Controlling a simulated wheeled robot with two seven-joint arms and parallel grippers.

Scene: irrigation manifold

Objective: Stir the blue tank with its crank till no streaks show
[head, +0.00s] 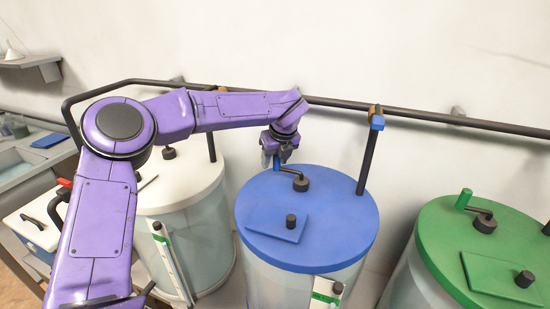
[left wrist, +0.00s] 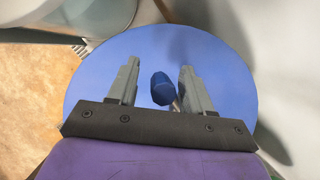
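The blue tank has a round blue lid (head: 335,210) over a pale, translucent wall (head: 270,280). A dark crank (head: 301,182) with a blue handle stands on the lid. The blue handle (left wrist: 162,88) shows in the left wrist view between the two fingers, with a gap on each side. My left gripper (head: 281,156) is open over the crank's handle end, its fingers pointing down. How far the fingers reach down beside the handle is hard to tell. Whether streaks show inside the tank cannot be told. My right gripper is not in view.
A white-lidded tank (head: 165,185) stands left, partly behind my left arm. A green-lidded tank (head: 490,250) with its own crank stands right. A dark pipe (head: 430,116) runs along the wall, with a post down to the blue lid. A square hatch (head: 265,224) with a black knob is on the lid.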

